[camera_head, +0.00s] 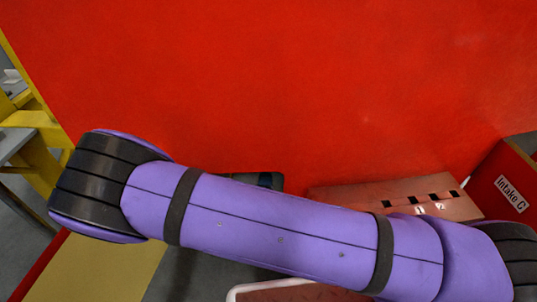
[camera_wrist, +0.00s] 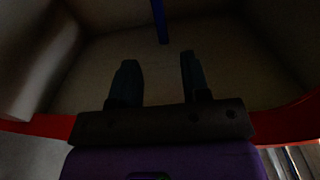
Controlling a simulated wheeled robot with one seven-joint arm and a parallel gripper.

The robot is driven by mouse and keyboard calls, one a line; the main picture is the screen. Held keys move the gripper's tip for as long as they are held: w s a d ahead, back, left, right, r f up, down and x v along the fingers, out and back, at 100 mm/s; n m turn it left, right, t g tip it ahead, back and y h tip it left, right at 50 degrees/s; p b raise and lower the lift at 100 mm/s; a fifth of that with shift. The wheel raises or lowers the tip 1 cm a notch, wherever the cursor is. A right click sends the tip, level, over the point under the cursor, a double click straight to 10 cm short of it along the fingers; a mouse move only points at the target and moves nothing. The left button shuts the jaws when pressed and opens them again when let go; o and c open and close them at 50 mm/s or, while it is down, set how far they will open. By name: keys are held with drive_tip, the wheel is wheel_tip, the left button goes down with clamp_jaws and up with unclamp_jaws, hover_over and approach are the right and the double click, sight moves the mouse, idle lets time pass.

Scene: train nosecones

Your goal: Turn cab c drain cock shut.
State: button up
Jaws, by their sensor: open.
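In the wrist view my gripper (camera_wrist: 158,62) is open, with two dark fingers apart and nothing between them. It reaches into a dim, pale-walled recess. A thin blue bar (camera_wrist: 159,20) hangs from the top edge of the wrist view, ahead of the fingers and roughly in line with the gap between them. It may be the drain cock's handle, but its full shape is out of frame and I see no label. In the head view my purple arm hides the gripper, and no drain cock can be made out.
A red rim (camera_wrist: 285,122) edges the recess close around my gripper. In the head view a large red panel (camera_head: 290,80) fills the back. A slotted reddish box (camera_head: 345,196), an "Intake C" label (camera_head: 511,194) and a yellow frame (camera_head: 35,120) stand around my arm.

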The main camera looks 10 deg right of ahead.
drive_tip(key=w, duration=0.3)
drive_tip(key=w+d, duration=0.1)
drive_tip(key=w, duration=0.3)
drive_tip(key=w+d, duration=0.1)
drive_tip(key=w, duration=0.3)
drive_tip(key=shift+w+d, duration=0.1)
drive_tip(key=shift+w, duration=0.05)
clamp_jaws()
